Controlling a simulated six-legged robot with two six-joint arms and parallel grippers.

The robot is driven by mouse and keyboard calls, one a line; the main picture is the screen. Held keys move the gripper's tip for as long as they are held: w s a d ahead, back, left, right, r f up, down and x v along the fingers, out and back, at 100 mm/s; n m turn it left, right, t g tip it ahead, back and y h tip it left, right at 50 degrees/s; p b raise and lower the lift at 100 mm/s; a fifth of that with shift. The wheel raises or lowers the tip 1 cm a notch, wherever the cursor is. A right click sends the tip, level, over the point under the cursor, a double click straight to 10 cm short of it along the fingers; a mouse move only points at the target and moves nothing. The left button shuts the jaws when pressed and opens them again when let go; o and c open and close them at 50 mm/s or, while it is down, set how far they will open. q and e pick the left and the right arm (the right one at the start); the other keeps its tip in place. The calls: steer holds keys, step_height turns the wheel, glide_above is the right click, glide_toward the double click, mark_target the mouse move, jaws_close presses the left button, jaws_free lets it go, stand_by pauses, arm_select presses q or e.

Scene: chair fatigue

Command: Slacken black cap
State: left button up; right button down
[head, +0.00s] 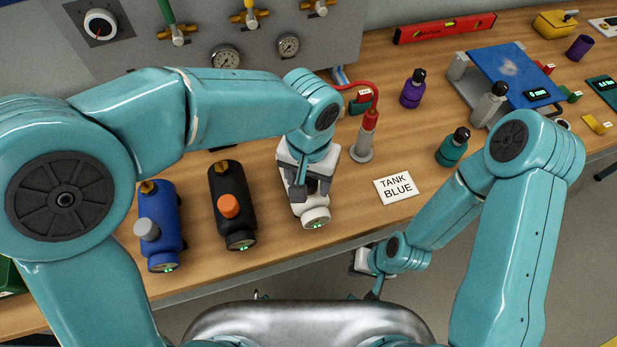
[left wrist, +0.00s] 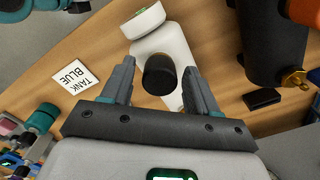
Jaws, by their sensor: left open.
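The white tank (head: 316,215) lies on the wooden bench, right of the black tank, partly hidden by my left gripper in the head view. Its black cap (left wrist: 160,75) shows in the left wrist view, standing out of the white body (left wrist: 166,40). My left gripper (head: 299,197) is over the white tank. In the left wrist view its open fingers (left wrist: 158,72) stand on either side of the black cap, with a gap to each side. My right gripper (head: 366,262) hangs in front of the bench edge, partly hidden by its arm; its jaws cannot be made out.
A black tank (head: 238,183) with an orange cap and a blue tank (head: 160,215) with a grey cap lie to the left. A "TANK BLUE" card (head: 398,188) lies to the right. A red-and-grey tool (head: 367,138) stands behind. Small bottles stand farther right.

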arm_select(q)
steer(key=c, duration=0.9)
steer(key=shift+f+n+b, duration=0.2)
steer(key=shift+n+b, duration=0.25)
steer(key=shift+n, duration=0.75)
steer(key=shift+r+n+b, duration=0.2)
steer(key=shift+n+b, duration=0.15)
steer(key=shift+n, duration=0.35)
